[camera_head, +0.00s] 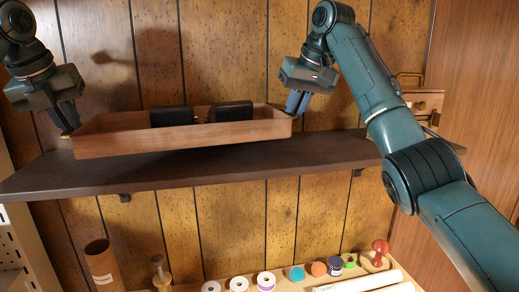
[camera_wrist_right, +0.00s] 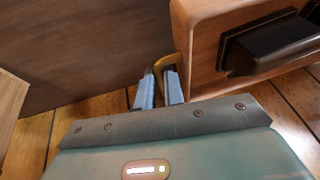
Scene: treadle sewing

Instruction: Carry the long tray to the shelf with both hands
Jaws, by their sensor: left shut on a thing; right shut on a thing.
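The long wooden tray (camera_head: 180,138) is over the dark shelf (camera_head: 320,155) on the wall. I cannot tell whether its underside touches the shelf. Two black blocks (camera_head: 171,116) (camera_head: 232,111) sit in the tray. My left gripper (camera_head: 69,119) is shut at the tray's left end; its grip point is partly hidden. My right gripper (camera_head: 296,103) is shut at the right end. The right wrist view shows its blue fingers (camera_wrist_right: 159,88) on a brass handle (camera_wrist_right: 166,65) on the end of the tray (camera_wrist_right: 205,62).
Below the shelf, a ledge (camera_head: 185,287) holds several thread spools (camera_head: 297,273) and a red knob-like item (camera_head: 380,250). A brown cylinder (camera_head: 102,262) stands at lower left. A small wooden wall fixture (camera_head: 424,101) is near my right arm.

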